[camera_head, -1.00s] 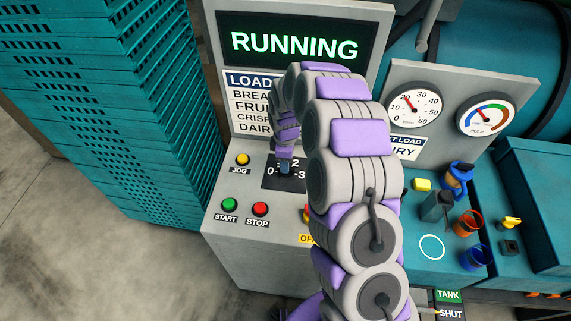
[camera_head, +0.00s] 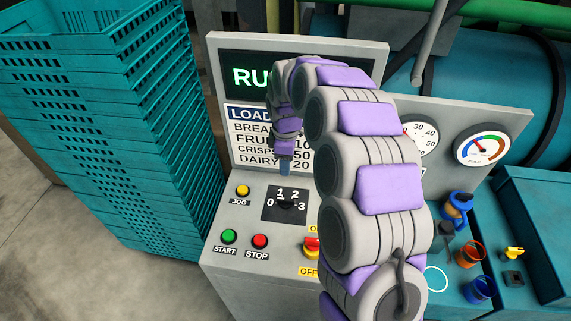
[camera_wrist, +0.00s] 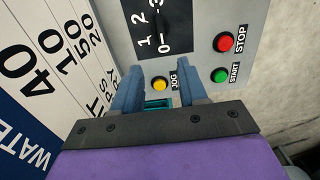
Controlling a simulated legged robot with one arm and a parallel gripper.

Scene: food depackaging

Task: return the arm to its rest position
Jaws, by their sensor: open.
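My gripper (camera_head: 285,167) is raised in front of the load sign, above the selector knob (camera_head: 286,204) on the grey control panel. My arm arches up from the lower right in the head view and covers part of the screen and panel. In the wrist view my gripper (camera_wrist: 158,82) has its two blue fingers apart with nothing held between them. The yellow JOG button (camera_wrist: 160,83) shows beyond the gap. The knob's dial (camera_wrist: 160,25) shows at the top of the wrist view.
The panel carries a green START button (camera_head: 229,236), a red STOP button (camera_head: 260,241) and a red-and-yellow switch (camera_head: 312,246). Stacked teal crates (camera_head: 130,130) stand close at left. A gauge board (camera_head: 490,120) and several cups, including an orange one (camera_head: 470,252), stand at right.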

